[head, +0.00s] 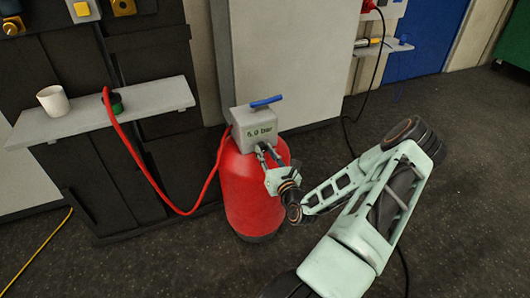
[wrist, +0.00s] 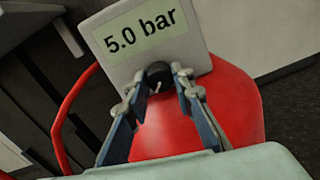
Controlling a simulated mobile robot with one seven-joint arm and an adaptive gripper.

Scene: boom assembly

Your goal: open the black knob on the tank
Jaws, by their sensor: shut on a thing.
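The red tank (head: 250,195) stands upright on the floor, with a grey box (head: 243,122) on top that reads "5.0 bar". A blue lever (head: 266,101) sits on top of the box. The black knob (wrist: 158,71) is on the box's lower front in the wrist view. My gripper (wrist: 163,84) is at the knob, its two fingertips closed in on either side of it. In the head view my gripper (head: 265,155) reaches the front of the box from the lower right and hides the knob.
A red hose (head: 150,178) runs from the box to a green and black fitting (head: 116,103) on a grey shelf (head: 90,120). A white cup (head: 53,101) stands on that shelf. A grey cabinet (head: 270,60) stands close behind the tank. The floor to the right is mostly clear.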

